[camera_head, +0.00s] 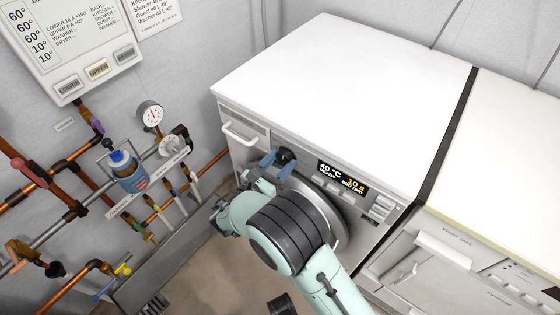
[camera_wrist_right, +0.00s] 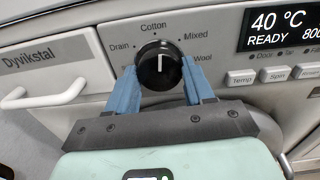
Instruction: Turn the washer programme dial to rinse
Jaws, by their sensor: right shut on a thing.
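The washer (camera_head: 310,95) is a white front-loader with a control panel. Its programme dial (camera_wrist_right: 154,66) is a round black knob with a white pointer line, which stands upright towards the Cotton label. The dial also shows in the head view (camera_head: 285,154). Drain, Cotton, Mixed and Wool can be read around it; no rinse label is visible, and the dial's lower side is hidden by my gripper. My right gripper (camera_wrist_right: 159,72) has its blue fingers on either side of the dial, shut on it. It also shows in the head view (camera_head: 277,163). My left gripper is out of view.
The display (camera_wrist_right: 283,28) reads 40 °C and READY, with buttons (camera_wrist_right: 241,79) below it. A white drawer handle (camera_wrist_right: 43,95) sticks out left of the dial. A second white appliance (camera_head: 500,200) stands at right. Pipes and a gauge (camera_head: 151,115) line the left wall.

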